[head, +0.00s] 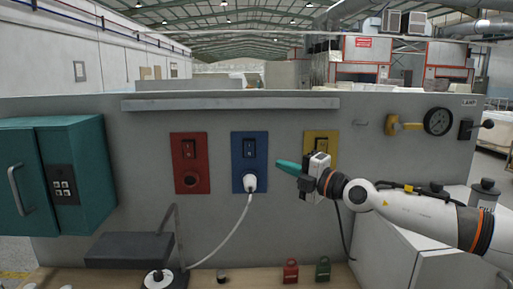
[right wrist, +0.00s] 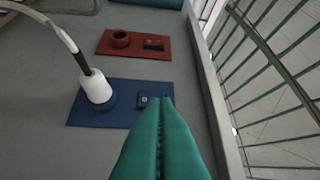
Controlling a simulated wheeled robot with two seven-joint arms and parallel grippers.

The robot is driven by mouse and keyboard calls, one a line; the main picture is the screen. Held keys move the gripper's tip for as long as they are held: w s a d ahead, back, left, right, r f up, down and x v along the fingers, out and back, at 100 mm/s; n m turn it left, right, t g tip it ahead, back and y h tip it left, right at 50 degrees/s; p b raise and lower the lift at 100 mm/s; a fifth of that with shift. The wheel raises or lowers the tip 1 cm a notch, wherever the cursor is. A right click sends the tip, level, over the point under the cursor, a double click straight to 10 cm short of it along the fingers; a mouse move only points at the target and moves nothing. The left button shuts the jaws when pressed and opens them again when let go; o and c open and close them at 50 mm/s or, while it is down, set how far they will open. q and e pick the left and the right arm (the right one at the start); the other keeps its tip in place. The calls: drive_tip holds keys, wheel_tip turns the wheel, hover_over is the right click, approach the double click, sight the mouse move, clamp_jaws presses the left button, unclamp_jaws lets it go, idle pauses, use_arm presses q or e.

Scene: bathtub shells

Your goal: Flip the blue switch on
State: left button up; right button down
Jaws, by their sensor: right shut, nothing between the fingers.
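The blue switch (head: 249,147) is a dark rocker on the upper part of a blue panel (head: 239,170) on the grey wall. A white plug (head: 250,183) with a cable sits in the socket below it. My right gripper (head: 279,164) is shut and empty, its green fingers pointing left, just right of the blue panel and a little lower than the switch. In the right wrist view the fingertips (right wrist: 160,100) overlap the edge of the switch (right wrist: 146,101); I cannot tell whether they touch. The switch's on or off position is too small to read. My left gripper is out of view.
A red panel (head: 190,180) with a switch and socket is to the left, a yellow panel (head: 320,140) to the right, partly behind my gripper. The white cable (head: 232,235) hangs down leftward. A teal cabinet (head: 85,150) stands at left; red and green padlocks (head: 291,272) are below.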

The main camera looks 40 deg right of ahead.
sight(246, 144)
drive_tip(key=p+x, duration=0.1)
drive_tip(key=x, duration=0.3)
drive_tip(key=d+p+x, duration=0.1)
drive_tip(key=x, duration=0.2)
drive_tip(key=d+p+x, duration=0.1)
drive_tip(key=x, duration=0.3)
drive_tip(key=shift+w+a, duration=0.1)
drive_tip(key=shift+w, duration=0.45)
drive_tip(key=shift+w+d+r, duration=0.2)
drive_tip(key=shift+w+d, duration=0.1)
drive_tip(key=shift+w, duration=0.15)
